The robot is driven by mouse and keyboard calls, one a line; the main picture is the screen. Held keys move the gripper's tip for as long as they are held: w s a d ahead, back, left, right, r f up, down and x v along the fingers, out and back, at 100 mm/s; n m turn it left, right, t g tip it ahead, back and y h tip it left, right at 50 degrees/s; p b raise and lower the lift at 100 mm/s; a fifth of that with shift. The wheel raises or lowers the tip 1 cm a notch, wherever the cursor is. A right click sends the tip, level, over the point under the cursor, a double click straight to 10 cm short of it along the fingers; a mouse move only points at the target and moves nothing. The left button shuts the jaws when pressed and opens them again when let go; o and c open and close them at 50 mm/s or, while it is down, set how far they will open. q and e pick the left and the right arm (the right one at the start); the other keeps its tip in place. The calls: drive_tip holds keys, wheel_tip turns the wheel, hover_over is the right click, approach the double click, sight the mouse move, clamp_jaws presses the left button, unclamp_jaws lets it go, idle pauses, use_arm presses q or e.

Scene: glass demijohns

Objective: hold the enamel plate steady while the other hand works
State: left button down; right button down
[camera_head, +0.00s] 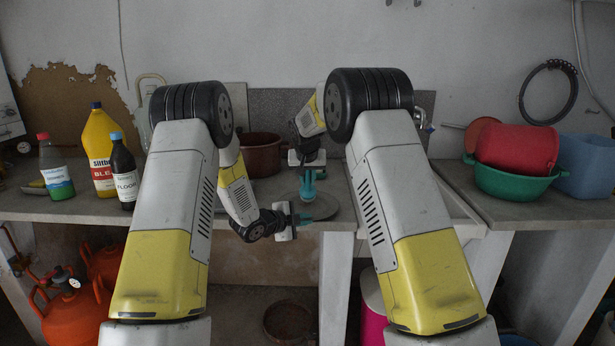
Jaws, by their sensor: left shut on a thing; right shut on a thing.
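The enamel plate (328,209) is a grey round disc on the worktop, low in the middle of the view. My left gripper (305,217) comes in from the left and is shut at the plate's left edge. My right gripper (308,194) points down from above over the plate, with teal at its tip. I cannot tell whether that thing touches the plate. My arms hide parts of the worktop.
A brown pot (262,155) stands just behind my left forearm. Bottles, including a yellow bleach bottle (101,150), stand at the left. A green basin (510,182), a red bowl (520,148) and a blue tub (585,165) are at the right. Orange gas cylinders (75,318) stand below.

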drive_tip(key=shift+f, duration=0.45)
use_arm(q)
drive_tip(key=shift+f, duration=0.15)
use_arm(e)
drive_tip(key=shift+s+a+f, duration=0.1)
drive_tip(key=shift+s+a, duration=0.15)
drive_tip(key=shift+s, duration=0.35)
drive_tip(key=shift+s+a+r, duration=0.1)
drive_tip(key=shift+s+a, duration=0.2)
drive_tip(key=shift+s, duration=0.35)
drive_tip(key=shift+s+a+f, duration=0.1)
drive_tip(key=shift+s+a, duration=0.15)
drive_tip(key=shift+s, duration=0.35)
wheel_tip(320, 180, up, 7)
idle(0.6)
idle(0.4)
use_arm(q)
drive_tip(key=c, duration=1.5)
unclamp_jaws()
